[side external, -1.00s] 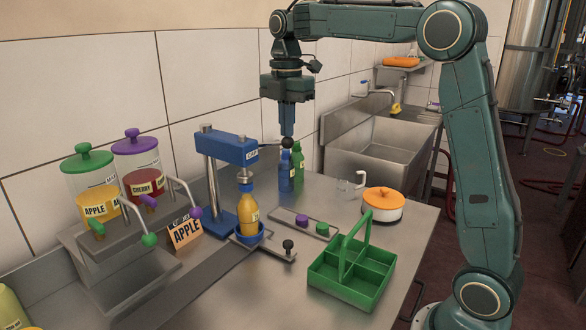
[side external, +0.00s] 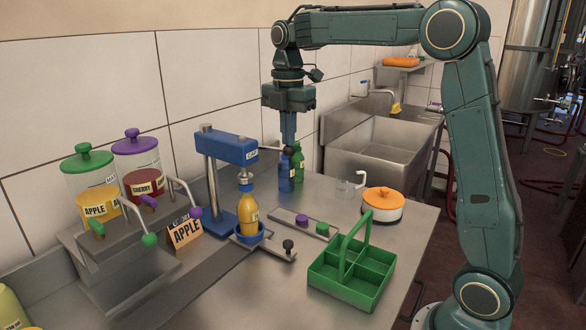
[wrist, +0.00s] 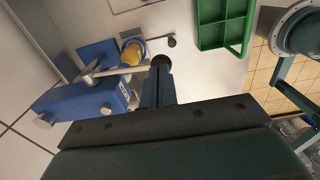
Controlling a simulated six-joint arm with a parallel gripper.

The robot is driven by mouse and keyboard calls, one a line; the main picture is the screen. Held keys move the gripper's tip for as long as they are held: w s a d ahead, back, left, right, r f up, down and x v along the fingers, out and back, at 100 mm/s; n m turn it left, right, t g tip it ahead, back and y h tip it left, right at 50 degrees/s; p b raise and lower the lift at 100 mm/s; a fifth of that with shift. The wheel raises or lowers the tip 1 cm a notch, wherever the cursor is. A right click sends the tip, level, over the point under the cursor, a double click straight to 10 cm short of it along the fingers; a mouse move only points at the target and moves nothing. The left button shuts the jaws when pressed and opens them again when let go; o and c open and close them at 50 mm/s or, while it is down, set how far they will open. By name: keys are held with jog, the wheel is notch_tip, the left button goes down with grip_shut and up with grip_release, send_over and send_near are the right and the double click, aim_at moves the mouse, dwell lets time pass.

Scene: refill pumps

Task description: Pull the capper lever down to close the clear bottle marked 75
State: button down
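The blue capper (side external: 226,149) stands on the counter; it also shows in the wrist view (wrist: 98,85). Its thin lever ends in a black ball knob (side external: 289,150), seen in the wrist view (wrist: 161,63) too. My gripper (side external: 289,143) has its fingers together, pointing down, tips at the knob from above; they appear to touch rather than grasp it. The bottle with yellow contents (side external: 248,214) stands upright in the blue holder (side external: 250,238) under the capper head. Blue shows at its top, beneath the metal ram. Its label number is unreadable.
Blue (side external: 285,173) and green (side external: 298,163) bottles stand close behind the knob. A green crate (side external: 352,270), orange-lidded pot (side external: 383,203) and strip with purple and green knobs (side external: 302,222) lie to the right. Juice dispensers (side external: 95,190) stand left, a sink (side external: 380,145) behind.

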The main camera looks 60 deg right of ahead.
jog(key=shift+s+f, duration=0.1)
jog(key=shift+f, duration=1.3)
